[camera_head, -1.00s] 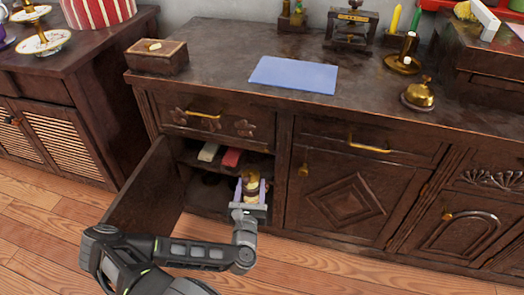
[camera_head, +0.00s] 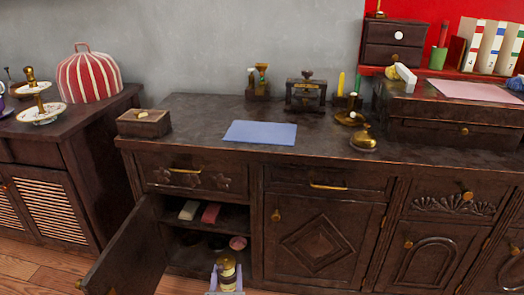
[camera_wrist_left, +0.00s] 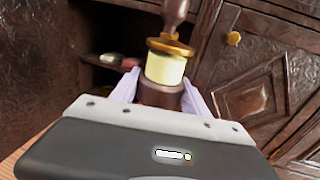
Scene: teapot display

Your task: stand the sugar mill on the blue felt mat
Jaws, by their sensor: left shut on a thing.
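The sugar mill (camera_head: 228,268) is upright in my left gripper (camera_head: 227,280), low in front of the open cupboard in the head view. In the left wrist view the mill (camera_wrist_left: 165,68) shows a brown knob, a gold collar, a cream body and a dark base. The pale fingers of my left gripper (camera_wrist_left: 160,92) are shut on its lower part. The blue felt mat (camera_head: 260,132) lies flat and bare on the dark sideboard top, above and right of the mill. My right gripper is not in view.
The cupboard door (camera_head: 125,250) stands open at the left. Inside are a white block (camera_head: 189,210), a red block (camera_head: 210,213) and a pink round thing (camera_head: 238,243). A wooden box (camera_head: 144,123), a small press (camera_head: 305,93) and a brass bell (camera_head: 363,140) stand around the mat.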

